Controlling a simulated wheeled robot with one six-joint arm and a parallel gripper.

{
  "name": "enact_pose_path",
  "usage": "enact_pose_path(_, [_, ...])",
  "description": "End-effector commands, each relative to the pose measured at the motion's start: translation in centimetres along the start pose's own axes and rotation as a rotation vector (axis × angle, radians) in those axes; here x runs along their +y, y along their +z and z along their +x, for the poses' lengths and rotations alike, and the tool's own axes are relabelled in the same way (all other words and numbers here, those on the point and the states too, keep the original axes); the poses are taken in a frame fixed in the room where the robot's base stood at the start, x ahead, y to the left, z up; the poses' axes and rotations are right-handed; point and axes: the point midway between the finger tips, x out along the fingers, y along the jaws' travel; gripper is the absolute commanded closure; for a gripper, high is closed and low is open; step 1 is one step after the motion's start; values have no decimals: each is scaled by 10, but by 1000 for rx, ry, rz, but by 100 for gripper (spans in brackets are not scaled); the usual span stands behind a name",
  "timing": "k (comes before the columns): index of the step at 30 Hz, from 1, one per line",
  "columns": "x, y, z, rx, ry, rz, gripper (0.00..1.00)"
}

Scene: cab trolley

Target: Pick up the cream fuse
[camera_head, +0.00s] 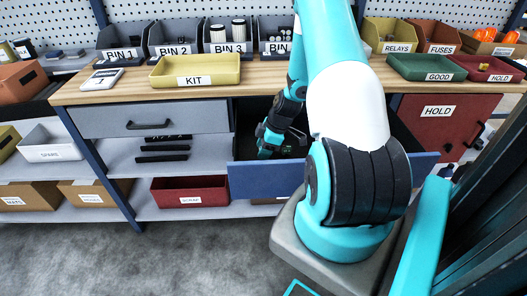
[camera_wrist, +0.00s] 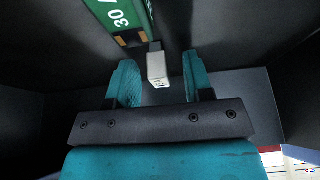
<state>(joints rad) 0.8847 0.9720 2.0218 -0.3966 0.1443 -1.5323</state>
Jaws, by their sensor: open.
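The cream fuse (camera_wrist: 158,66) shows in the wrist view as a small pale block. It lies between and slightly beyond my gripper's two teal fingertips, with a visible gap on both sides. My gripper (camera_wrist: 160,82) is open and holds nothing. In the head view my gripper (camera_head: 270,141) reaches down into the open blue-fronted drawer (camera_head: 265,180). The fuse cannot be made out there; the arm and drawer front hide much of the inside.
A green piece marked "30" (camera_wrist: 120,16) lies close beyond the fuse, with dark and tan patches at its end. Dark drawer walls surround the gripper. The yellow KIT tray (camera_head: 195,71) and green GOOD tray (camera_head: 428,68) stand on the wooden bench above.

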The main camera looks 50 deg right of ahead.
Motion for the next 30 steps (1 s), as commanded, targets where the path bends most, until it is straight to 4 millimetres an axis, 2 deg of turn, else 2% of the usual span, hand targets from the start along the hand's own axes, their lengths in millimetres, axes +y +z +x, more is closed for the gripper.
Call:
enact_pose_path(3, [0,0,0,0,0,0,53])
enact_pose_path(9, [0,0,0,0,0,0,99])
enact_pose_path(19, [0,0,-2,0,1,0,100])
enact_pose_path(23, [1,-3,-8,1,2,-1,100])
enact_pose_path(26, [1,-8,-20,1,4,-3,100])
enact_pose_path(30, [2,-21,-51,1,7,-3,100])
